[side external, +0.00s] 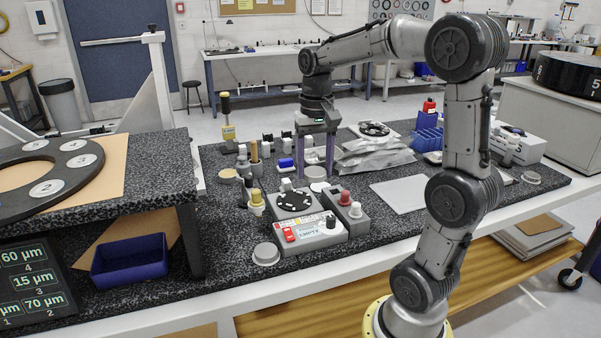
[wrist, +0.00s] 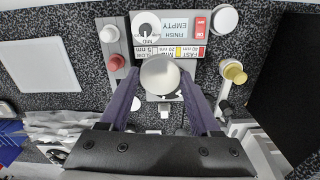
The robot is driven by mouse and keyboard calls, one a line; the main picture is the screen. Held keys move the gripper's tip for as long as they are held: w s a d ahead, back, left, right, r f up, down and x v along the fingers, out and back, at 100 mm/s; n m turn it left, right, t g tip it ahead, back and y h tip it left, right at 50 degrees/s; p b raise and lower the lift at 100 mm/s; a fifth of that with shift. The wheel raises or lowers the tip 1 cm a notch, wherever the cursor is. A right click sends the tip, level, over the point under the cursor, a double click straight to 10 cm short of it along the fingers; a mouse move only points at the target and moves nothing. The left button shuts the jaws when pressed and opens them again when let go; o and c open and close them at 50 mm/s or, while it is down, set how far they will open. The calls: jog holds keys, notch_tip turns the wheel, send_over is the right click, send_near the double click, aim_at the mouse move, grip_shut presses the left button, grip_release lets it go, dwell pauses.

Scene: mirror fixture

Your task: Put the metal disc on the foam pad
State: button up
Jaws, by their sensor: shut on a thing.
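My gripper (side external: 316,165) points down over the bench, its two purple fingers shut on a pale round metal disc (wrist: 160,73). In the wrist view the disc sits between the fingertips and covers part of the machine below. In the side view the disc (side external: 316,172) shows small between the fingertips, above the bench. A flat pale grey rectangle (side external: 400,194), which looks like the foam pad, lies on the bench right of the gripper. It is at the upper left in the wrist view (wrist: 38,68). Its visible surface is bare.
A control box (side external: 308,231) labelled EMPTY, with a black spotted plate (side external: 294,200), stands in front of the gripper. A red-knobbed unit (side external: 346,205) stands between gripper and pad. Crumpled silver foil (side external: 375,155) lies behind the pad. Another grey disc (side external: 265,254) lies at the front.

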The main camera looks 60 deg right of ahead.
jog(key=s+a+r, duration=0.3)
jog(key=s, duration=0.2)
send_over(321, 186)
jog(key=s+a, duration=0.1)
notch_tip(321, 186, down, 12)
jog(key=shift+a+f, duration=0.1)
jog(key=shift+a, duration=0.05)
jog(key=shift+w+d+f, duration=0.25)
jog(key=shift+f, duration=0.1)
jog(key=shift+w+d+f, duration=0.15)
jog(key=shift+f, duration=0.85)
jog(key=shift+w+d+f, duration=0.1)
jog(key=shift+f, duration=0.85)
jog(key=shift+f, duration=0.15)
